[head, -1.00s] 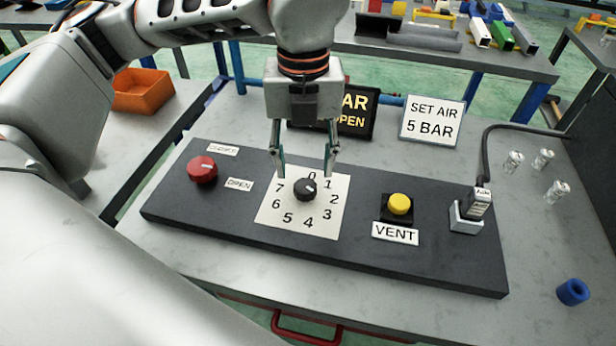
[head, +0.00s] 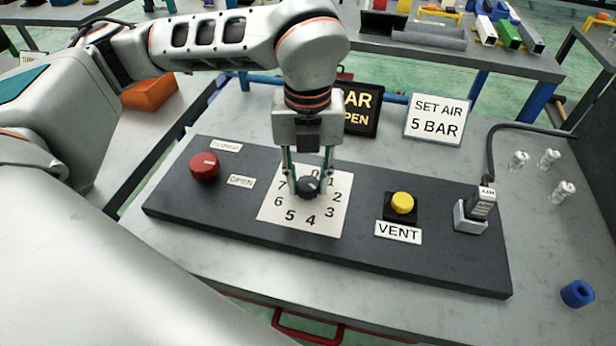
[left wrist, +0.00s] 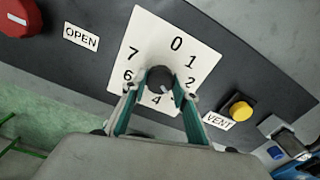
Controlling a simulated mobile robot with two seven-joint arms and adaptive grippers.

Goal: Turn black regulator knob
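The black regulator knob (head: 309,186) sits on a white dial plate (head: 290,221) numbered 0 to 7. Its pale mark seems to point up and right, near the 1. My left gripper (head: 308,191) is down over the knob with one finger on each side. In the left wrist view the knob (left wrist: 160,78) lies between and slightly beyond the fingertips (left wrist: 161,93). The fingers look open, with a gap on both sides. The 5 and 3 on the dial are covered there by the gripper. My right gripper is not in view.
The dark panel (head: 250,245) also bears a red knob (head: 204,166), a yellow button (head: 403,203) marked VENT and a connector with a cable (head: 474,211). Behind stand a SET AIR 5 BAR sign (head: 436,118) and a dark sign (head: 360,110).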

